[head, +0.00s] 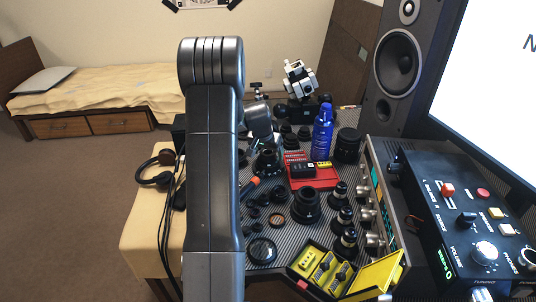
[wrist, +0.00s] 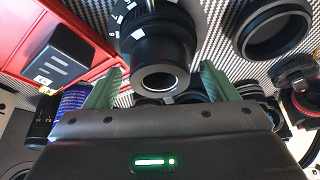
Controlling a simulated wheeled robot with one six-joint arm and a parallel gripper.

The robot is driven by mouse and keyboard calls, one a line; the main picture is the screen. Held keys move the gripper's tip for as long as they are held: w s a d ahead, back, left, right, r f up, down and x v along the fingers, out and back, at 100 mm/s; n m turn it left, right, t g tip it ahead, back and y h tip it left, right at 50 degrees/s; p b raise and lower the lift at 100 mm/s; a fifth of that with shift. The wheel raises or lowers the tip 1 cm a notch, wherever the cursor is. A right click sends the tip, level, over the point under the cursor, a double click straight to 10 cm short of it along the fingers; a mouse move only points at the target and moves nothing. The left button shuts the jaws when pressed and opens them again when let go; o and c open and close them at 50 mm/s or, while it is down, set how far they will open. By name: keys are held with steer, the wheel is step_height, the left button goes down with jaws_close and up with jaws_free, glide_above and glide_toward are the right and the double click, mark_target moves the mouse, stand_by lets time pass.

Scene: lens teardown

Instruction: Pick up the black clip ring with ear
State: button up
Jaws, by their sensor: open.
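My gripper (wrist: 162,72) is open in the wrist view, with one green finger on each side of a black lens barrel (wrist: 160,50). The fingers do not visibly touch the barrel. Several black rings and lens parts lie on the striped mat; I cannot tell which one is the clip ring with ear, as no ear shows clearly. A large black ring (wrist: 272,28) lies at the upper right of the wrist view. In the head view small black rings (head: 254,212) lie just right of my arm, which hides part of the mat. The fingers are not clear there.
A red case (head: 318,183) lies mid-table, with a blue bottle (head: 322,132) behind it. A large lens barrel (head: 306,205) stands in front. A yellow-lined box (head: 325,275) is open at the near edge. A speaker (head: 398,62) and control box stand on the right. The mat is crowded.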

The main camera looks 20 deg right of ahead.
steer(key=shift+c, duration=0.3)
steer(key=c, duration=1)
